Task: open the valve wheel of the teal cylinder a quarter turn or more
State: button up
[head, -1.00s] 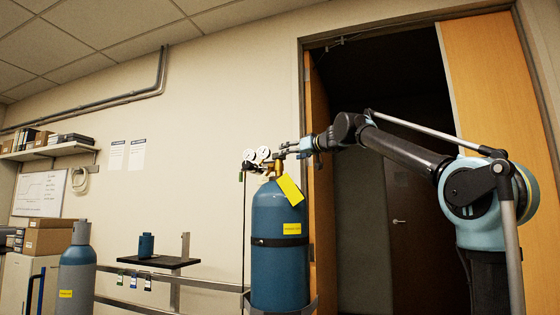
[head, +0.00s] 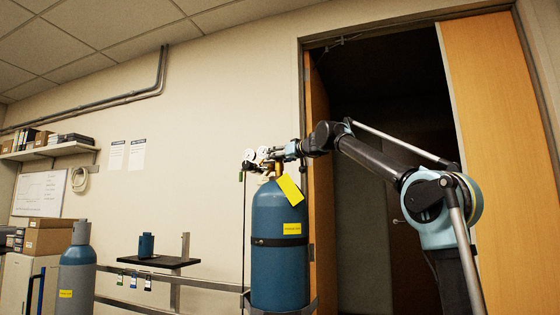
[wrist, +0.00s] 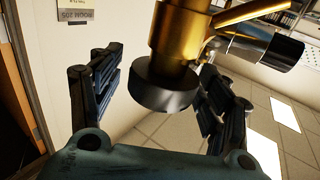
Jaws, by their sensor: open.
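The teal cylinder (head: 279,220) stands upright against the wall, with a strap around it and a yellow tag (head: 290,187) hanging near its neck. Two pressure gauges (head: 256,154) sit on top. My gripper (head: 276,154) is at the valve from the right in the head view and hides part of it. In the wrist view the dark round valve wheel (wrist: 164,95) sits on a brass valve body (wrist: 178,38). My gripper (wrist: 157,100) is open, with one finger on each side of the wheel. I see a gap at the left finger; the right finger is close to the wheel.
A smaller grey-blue cylinder (head: 77,270) stands at the left. A dark wall shelf (head: 165,262) holds a small blue item. A wooden door frame and dark doorway (head: 375,100) lie behind my arm.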

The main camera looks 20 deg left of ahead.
jog(key=c, duration=1.1)
jog(key=shift+n+g+y, duration=0.3)
jog(key=shift+n+g, duration=0.1)
jog(key=shift+g, duration=0.1)
jog(key=shift+w+d+n+g+y, duration=0.1)
jog(key=shift+n+g+y, duration=0.35)
jog(key=shift+g, duration=0.25)
jog(key=n+g+y, duration=0.1)
jog(key=n+g, duration=0.1)
jog(key=g, duration=0.1)
jog(key=shift+n+g+y, duration=0.55)
jog(key=shift+n+g, duration=1.1)
jog(key=shift+g, duration=0.75)
jog(key=shift+n+g, duration=0.4)
jog(key=shift+g, duration=0.2)
